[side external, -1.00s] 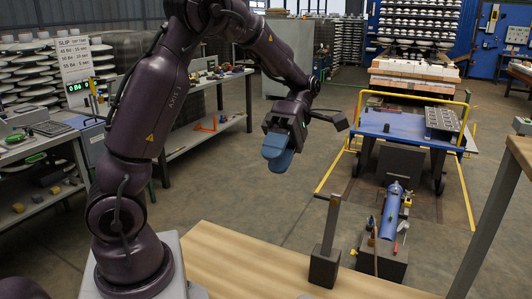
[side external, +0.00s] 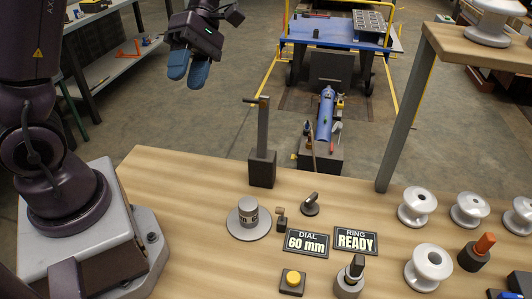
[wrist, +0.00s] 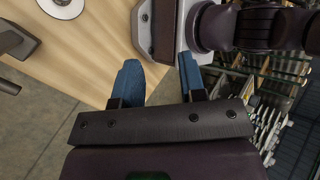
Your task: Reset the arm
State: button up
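My gripper (side external: 187,80) hangs in the air at the upper left of the side view, beyond the wooden bench's far edge and left of the upright post. Its two blue fingers point down and stand apart with nothing between them. The wrist view also shows my gripper (wrist: 159,63) with a clear gap between the blue fingers. My arm is bent, with its upper part cut off by the top of the side picture. The wooden bench (side external: 190,185) carries the work items.
A post on a dark block (side external: 262,170) stands near the bench's far edge. A grey disc with a cylinder (side external: 248,220), two signs (side external: 306,243) (side external: 356,241), a yellow button (side external: 292,278) and several white insulators (side external: 418,206) are on the bench. A raised shelf (side external: 470,50) is at right.

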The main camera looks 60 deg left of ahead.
jog(key=s+d+r+m+t+y, duration=0.2)
jog(key=m+t, duration=0.4)
jog(key=m, duration=0.5)
jog(key=s+d+r+m+t+y, duration=0.3)
jog(key=m+t, duration=0.3)
jog(key=m, duration=0.5)
jog(key=shift+s+d+r+m+t+y, duration=0.3)
jog(key=shift+d+r+y, duration=0.25)
jog(key=shift+y, duration=0.25)
